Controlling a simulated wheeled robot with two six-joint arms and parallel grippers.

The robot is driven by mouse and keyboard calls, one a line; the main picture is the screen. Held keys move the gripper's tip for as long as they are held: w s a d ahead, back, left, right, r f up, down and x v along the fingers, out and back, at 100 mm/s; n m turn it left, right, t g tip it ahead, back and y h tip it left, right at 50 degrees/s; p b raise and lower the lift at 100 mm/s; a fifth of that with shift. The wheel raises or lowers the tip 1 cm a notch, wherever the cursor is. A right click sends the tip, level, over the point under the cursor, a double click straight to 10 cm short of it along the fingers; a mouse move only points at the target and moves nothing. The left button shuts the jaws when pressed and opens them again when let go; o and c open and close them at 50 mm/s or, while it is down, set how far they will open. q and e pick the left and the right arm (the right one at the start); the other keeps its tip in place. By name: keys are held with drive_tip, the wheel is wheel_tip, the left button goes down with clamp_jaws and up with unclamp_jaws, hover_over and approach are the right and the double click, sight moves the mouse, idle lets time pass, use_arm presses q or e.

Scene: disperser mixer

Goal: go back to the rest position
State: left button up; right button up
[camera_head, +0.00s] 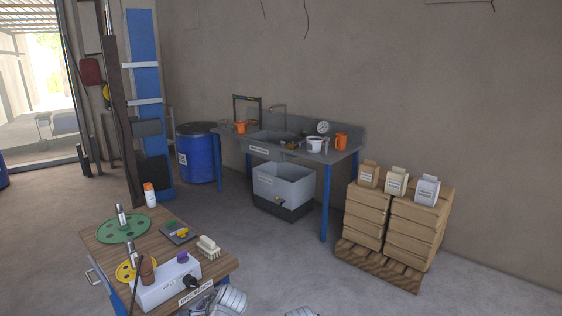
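Neither of my grippers can be made out in the head view. Silvery rounded parts, which look like links of my own arms, show at the bottom edge, near the front of the wooden bench (165,228). What lies below them is cut off by the picture edge.
The bench holds a green disc (124,228), a yellow disc (127,270), a white control box (165,285), a brush (208,247) and a bottle (150,195). Behind stand a sink table (340,156), a blue drum (197,155) and stacked sacks (412,232). Open floor lies between.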

use_arm(q)
drive_tip(key=s+d+f+n+g+h, duration=0.1)
drive_tip(key=s+d+n+g+h, duration=0.1)
drive_tip(key=s+d+n, duration=0.2)
drive_tip(key=s+d+f+n+g+h, duration=0.2)
drive_tip(key=s+d+n, duration=0.2)
drive_tip(key=s+d, duration=0.6)
drive_tip(key=shift+s+d+f+n+g+h+p, duration=0.2)
drive_tip(key=shift+s+d+n+g+h+p, duration=0.15)
drive_tip(key=shift+d, duration=0.5)
idle(0.5)
